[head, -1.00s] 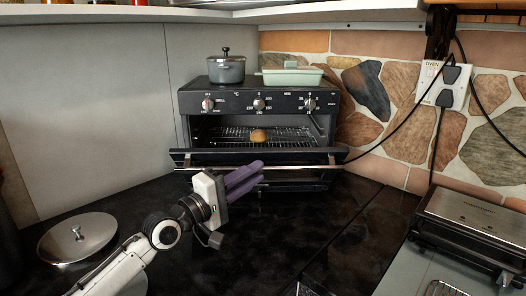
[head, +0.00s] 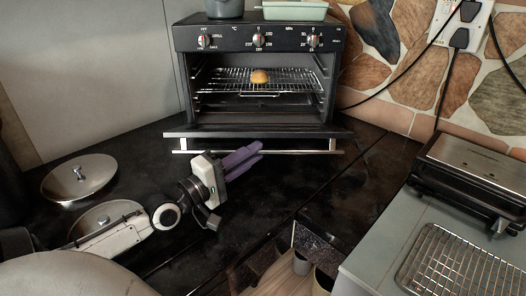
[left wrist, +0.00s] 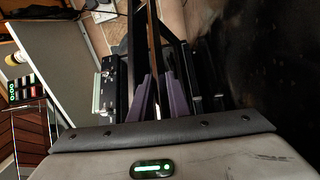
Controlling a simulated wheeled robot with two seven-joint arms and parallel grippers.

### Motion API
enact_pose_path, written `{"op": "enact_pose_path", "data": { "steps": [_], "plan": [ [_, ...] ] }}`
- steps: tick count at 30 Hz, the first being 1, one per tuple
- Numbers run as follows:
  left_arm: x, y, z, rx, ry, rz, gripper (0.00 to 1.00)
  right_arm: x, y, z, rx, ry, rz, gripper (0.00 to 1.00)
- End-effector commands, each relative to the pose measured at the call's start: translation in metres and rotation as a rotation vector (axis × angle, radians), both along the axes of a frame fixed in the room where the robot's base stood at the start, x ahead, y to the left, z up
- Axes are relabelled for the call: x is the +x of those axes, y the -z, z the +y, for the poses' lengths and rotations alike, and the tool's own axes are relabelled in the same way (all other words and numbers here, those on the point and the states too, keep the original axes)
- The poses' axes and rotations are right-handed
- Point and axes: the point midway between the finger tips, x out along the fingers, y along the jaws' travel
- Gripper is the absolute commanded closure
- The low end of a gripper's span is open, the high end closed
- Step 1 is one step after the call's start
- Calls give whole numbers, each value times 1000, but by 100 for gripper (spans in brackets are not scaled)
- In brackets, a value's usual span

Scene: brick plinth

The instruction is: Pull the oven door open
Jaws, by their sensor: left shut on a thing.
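The black oven (head: 258,38) stands on the dark counter in the head view, its door (head: 255,132) tilted well down and the cavity exposed. The silver handle bar (head: 300,151) runs along the door's front edge. The exact contact is partly hidden. My right gripper is not in view.
A bun (head: 259,76) sits on the oven's wire rack. A pot (head: 224,8) and a green dish (head: 295,11) stand on top. Pot lids (head: 78,178) lie at left. A metal grill appliance (head: 478,170) and wire rack (head: 455,264) are at right.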

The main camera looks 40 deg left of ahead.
Motion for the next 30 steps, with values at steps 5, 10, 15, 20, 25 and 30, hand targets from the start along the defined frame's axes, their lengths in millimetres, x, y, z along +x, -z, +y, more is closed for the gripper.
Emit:
{"op": "enact_pose_path", "data": {
  "steps": [5, 10, 15, 20, 25, 30],
  "plan": [
    [0, -3, 10, 6, -20, -10, 100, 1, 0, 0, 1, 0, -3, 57],
    [0, -3, 10, 7, -20, -12, 100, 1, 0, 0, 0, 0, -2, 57],
    [1, -4, 9, 6, -18, -13, 69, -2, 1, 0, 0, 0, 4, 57],
    [1, -3, 7, 6, -15, -11, 62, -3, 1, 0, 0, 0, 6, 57],
    [0, -3, 6, 5, -12, -11, 62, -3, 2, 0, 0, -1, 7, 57],
    [1, -14, 5, 3, -11, -12, 62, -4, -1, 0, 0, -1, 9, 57]
  ]
}}
